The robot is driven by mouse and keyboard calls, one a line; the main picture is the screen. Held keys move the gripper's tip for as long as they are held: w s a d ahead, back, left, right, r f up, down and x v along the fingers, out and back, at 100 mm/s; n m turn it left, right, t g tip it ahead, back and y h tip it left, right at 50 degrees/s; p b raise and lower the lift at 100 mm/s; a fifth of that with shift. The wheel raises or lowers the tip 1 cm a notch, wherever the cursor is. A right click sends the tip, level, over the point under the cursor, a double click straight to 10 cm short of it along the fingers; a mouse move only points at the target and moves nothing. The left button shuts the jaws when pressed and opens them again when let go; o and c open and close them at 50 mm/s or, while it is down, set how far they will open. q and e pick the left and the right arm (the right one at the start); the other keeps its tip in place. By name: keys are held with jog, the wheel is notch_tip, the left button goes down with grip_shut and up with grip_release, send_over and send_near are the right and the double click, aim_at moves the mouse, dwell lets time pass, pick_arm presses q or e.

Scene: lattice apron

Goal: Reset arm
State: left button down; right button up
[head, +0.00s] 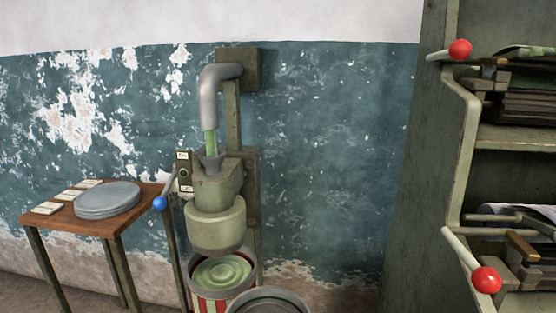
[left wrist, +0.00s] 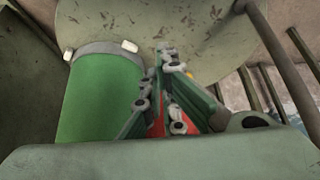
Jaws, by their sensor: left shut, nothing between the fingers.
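My left gripper (left wrist: 169,60) shows only in the left wrist view. Its green and grey fingers come together at the tips, with nothing held between them. Behind the fingers is a pale olive, scuffed surface (left wrist: 160,28). A green cylinder with a grey band (left wrist: 100,105) stands left of the fingers; I cannot tell whether they touch it. Neither gripper shows in the head view, and my right gripper is in no view.
A green dispensing machine (head: 215,220) with a blue-knobbed lever (head: 160,203) stands above a striped bucket (head: 206,305) of green liquid. A wooden table (head: 62,222) holds grey discs (head: 107,199) and cards. A shelf unit (head: 462,135) with red-knobbed levers (head: 486,280) stands right.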

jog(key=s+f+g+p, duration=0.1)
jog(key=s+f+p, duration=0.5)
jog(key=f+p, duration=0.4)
pick_arm(q)
jog(key=s+a+f+g+p, duration=0.1)
jog(key=s+f+p, duration=0.3)
jog(key=s, duration=1.1)
jog(key=s+a+f+m+g+p, duration=0.1)
jog(key=s+f+g+p, duration=0.3)
jog(key=s+f, duration=0.6)
jog(key=s+p, duration=0.1)
jog(key=s, duration=0.4)
jog(key=shift+s+a+g+y+p, duration=0.2)
jog(key=shift+g+y+p, duration=0.1)
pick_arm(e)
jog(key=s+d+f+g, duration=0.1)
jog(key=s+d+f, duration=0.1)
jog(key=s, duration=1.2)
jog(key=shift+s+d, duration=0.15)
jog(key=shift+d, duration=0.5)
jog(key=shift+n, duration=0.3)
